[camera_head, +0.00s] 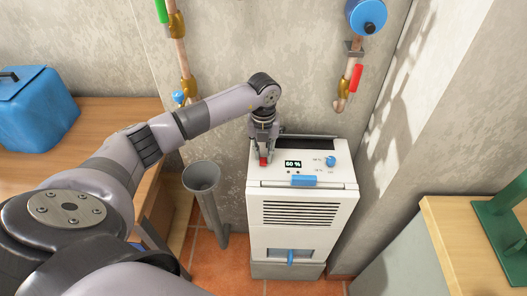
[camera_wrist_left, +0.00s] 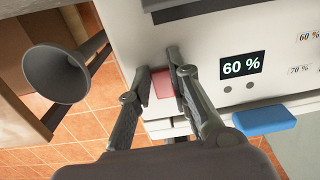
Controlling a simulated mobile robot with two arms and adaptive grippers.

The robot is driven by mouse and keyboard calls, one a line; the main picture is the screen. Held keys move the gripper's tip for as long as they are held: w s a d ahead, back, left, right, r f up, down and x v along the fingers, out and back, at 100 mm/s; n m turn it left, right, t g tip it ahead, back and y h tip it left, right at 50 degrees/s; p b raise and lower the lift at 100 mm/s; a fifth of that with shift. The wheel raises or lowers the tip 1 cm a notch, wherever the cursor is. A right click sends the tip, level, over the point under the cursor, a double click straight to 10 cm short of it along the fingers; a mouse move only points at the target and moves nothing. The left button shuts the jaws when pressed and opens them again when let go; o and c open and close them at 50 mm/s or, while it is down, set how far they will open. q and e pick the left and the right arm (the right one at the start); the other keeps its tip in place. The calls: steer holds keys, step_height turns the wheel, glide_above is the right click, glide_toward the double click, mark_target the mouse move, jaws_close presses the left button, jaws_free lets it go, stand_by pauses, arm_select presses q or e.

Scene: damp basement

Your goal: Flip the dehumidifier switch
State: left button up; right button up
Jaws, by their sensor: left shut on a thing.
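The white dehumidifier (camera_head: 300,214) stands on the tiled floor against the wall. Its display (camera_wrist_left: 241,66) reads 60 %. The red switch (camera_head: 263,161) is on the left of its top panel; it also shows in the left wrist view (camera_wrist_left: 163,85) between the fingers. My left gripper (camera_head: 265,155) reaches down from above and is shut on the red switch, its fingers on either side of it. The fingers partly cover the switch, so I cannot tell which way it is set. My right gripper is not in view.
A blue knob (camera_head: 330,161) and a blue handle (camera_head: 289,181) are on the dehumidifier. A grey funnel pipe (camera_head: 203,180) stands left of it. Pipes with a red-handled valve (camera_head: 356,78) hang on the wall above. A blue box (camera_head: 36,108) sits on the left wooden bench (camera_head: 100,118).

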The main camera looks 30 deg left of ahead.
arm_select(q)
jaws_close()
steer(key=shift+s+t+y, duration=0.1)
steer(key=shift+t+y, duration=0.2)
steer(key=shift+t, duration=0.1)
steer(key=shift+s+d+f+t+y+b, duration=0.1)
steer(key=shift+s+t+y+b, duration=0.15)
steer(key=shift+t+b, duration=0.5)
steer(key=shift+y+b, duration=0.25)
steer(key=shift+b, duration=0.3)
steer(key=shift+d+r+t+b, duration=0.15)
steer(key=shift+r+t+b, duration=0.15)
steer(key=shift+t, duration=0.15)
steer(key=o, duration=0.6)
jaws_free()
